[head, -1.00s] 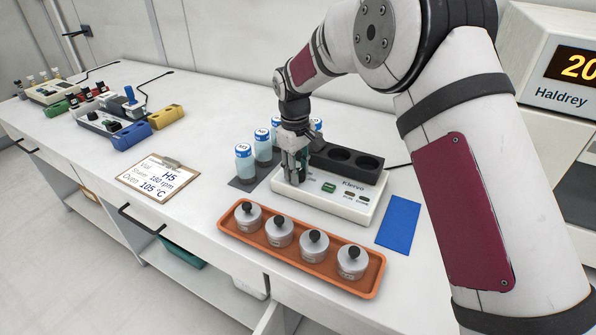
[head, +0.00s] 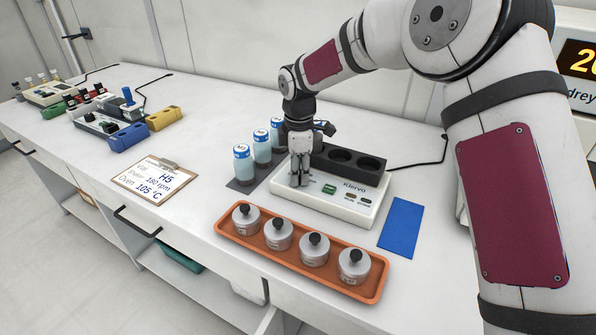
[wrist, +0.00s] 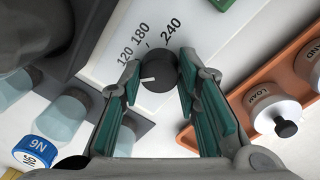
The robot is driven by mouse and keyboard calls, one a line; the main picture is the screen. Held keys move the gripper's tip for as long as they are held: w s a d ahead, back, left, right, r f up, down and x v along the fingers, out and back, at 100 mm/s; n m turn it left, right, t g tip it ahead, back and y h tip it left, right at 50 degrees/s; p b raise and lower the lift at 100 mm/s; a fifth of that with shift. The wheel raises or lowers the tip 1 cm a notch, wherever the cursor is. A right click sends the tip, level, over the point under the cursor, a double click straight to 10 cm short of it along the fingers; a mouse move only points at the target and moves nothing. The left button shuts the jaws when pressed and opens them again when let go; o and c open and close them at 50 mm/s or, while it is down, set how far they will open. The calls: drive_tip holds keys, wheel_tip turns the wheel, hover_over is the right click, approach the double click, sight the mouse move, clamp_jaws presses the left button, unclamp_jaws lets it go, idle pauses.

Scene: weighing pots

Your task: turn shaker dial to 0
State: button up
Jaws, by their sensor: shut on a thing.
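The shaker (head: 318,204) is a white box marked Klervo with a dark block of round wells on top. Its dial (wrist: 158,74) is a black knob with a white pointer line, in the upper middle of the wrist view. The numbers 120, 180 and 240 show around it. The pointer aims lower left in that view, beyond the 120 side. A 0 mark is not visible. My gripper (wrist: 158,83) has its teal-padded fingers on both sides of the dial, shut on it. In the head view my gripper (head: 299,184) hides the dial.
An orange tray (head: 228,232) with several lidded metal pots lies in front of the shaker. Blue-capped vials (head: 242,165) stand to its left. A blue mat (head: 401,224) lies to its right. A clipboard (head: 154,179) lies further left, with clear bench between.

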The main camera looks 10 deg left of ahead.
drive_tip(key=shift+n, duration=1.9)
drive_tip(key=o, duration=1.2)
drive_tip(key=shift+r, duration=0.1)
drive_tip(key=r, duration=1.1)
drive_tip(key=shift+s+d+r, duration=0.25)
drive_tip(key=shift+s+r, duration=0.05)
drive_tip(key=shift+r, duration=0.05)
